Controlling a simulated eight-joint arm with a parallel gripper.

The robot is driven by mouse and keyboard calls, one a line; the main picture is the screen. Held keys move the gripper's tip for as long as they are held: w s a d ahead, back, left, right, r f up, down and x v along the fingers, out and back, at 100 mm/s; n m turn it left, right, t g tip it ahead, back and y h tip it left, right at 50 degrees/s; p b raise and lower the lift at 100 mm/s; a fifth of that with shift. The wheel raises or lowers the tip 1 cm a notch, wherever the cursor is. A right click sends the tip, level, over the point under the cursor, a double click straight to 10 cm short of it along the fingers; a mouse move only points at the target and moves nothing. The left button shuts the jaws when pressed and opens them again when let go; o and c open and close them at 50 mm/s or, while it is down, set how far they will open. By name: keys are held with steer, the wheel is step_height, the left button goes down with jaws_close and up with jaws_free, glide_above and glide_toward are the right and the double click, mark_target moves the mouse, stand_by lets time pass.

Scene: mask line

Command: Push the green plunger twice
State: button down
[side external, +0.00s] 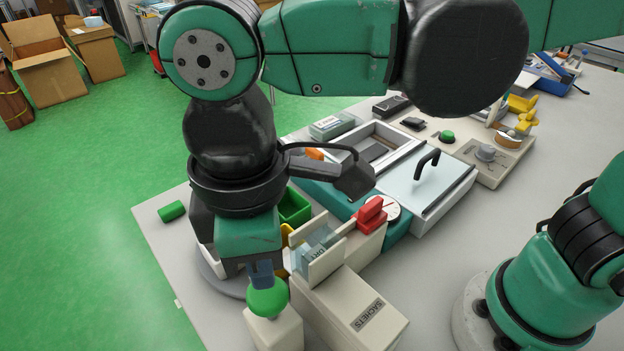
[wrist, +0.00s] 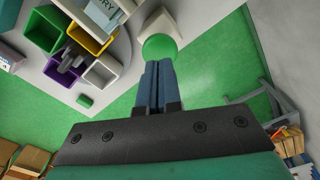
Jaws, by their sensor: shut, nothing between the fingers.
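The green plunger (side external: 268,297) is a round green knob on top of a cream post (side external: 275,331) at the near edge of the table. My gripper (side external: 262,272) is shut and empty, pointing down at the knob's top. In the side view its fingertips overlap the knob's upper edge. In the wrist view the shut blue fingers (wrist: 158,85) end at the green plunger (wrist: 160,49). I cannot tell whether they touch it or hover just above it.
A cream box marked SACHETS (side external: 349,312) stands right beside the post. Coloured bins (wrist: 45,28) on a round base and a red handle (side external: 370,215) are close by. A green cylinder (side external: 171,211) lies at the table's left edge.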

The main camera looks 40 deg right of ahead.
steer(key=shift+r, duration=2.4)
steer(key=shift+r, duration=0.1)
steer(key=shift+f, duration=2.6)
steer(key=shift+f, duration=0.1)
steer(key=shift+f, duration=0.9)
